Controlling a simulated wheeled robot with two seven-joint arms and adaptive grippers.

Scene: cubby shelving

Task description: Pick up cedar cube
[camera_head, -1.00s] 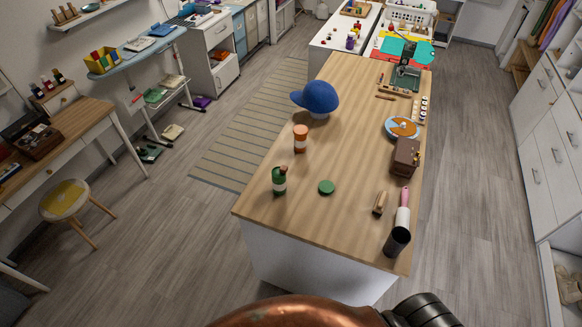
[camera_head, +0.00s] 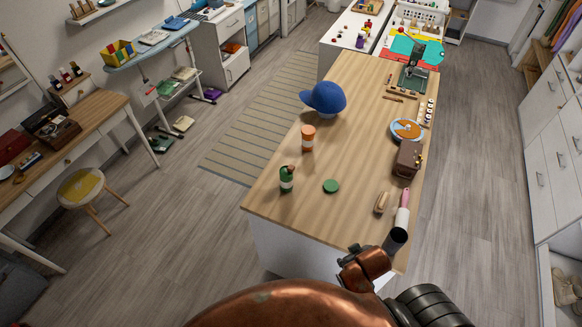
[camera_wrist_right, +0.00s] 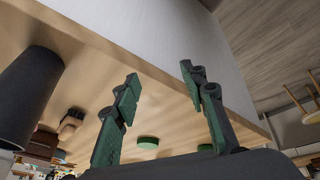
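I cannot make out a cedar cube in either view. The wooden counter (camera_head: 262,195) carries several items, among them a small wooden-backed brush (camera_head: 382,202) and a brown box (camera_head: 407,159) near its right edge. In the right wrist view my right gripper (camera_wrist_right: 160,83) is open and empty, its two dark green fingers spread apart beside the counter (camera_wrist_right: 175,50). Copper parts of my arm cover the bottom of the head view, in front of the counter's near end. My left gripper is not in view.
A black cylinder (camera_wrist_right: 28,98) is close to my right gripper. A green disc (camera_head: 331,186), green bottle (camera_head: 287,180), orange bottle (camera_head: 308,138) and blue cap (camera_head: 325,97) stand on the counter. A desk (camera_head: 104,105) and stool (camera_head: 80,187) are at left; open floor lies between.

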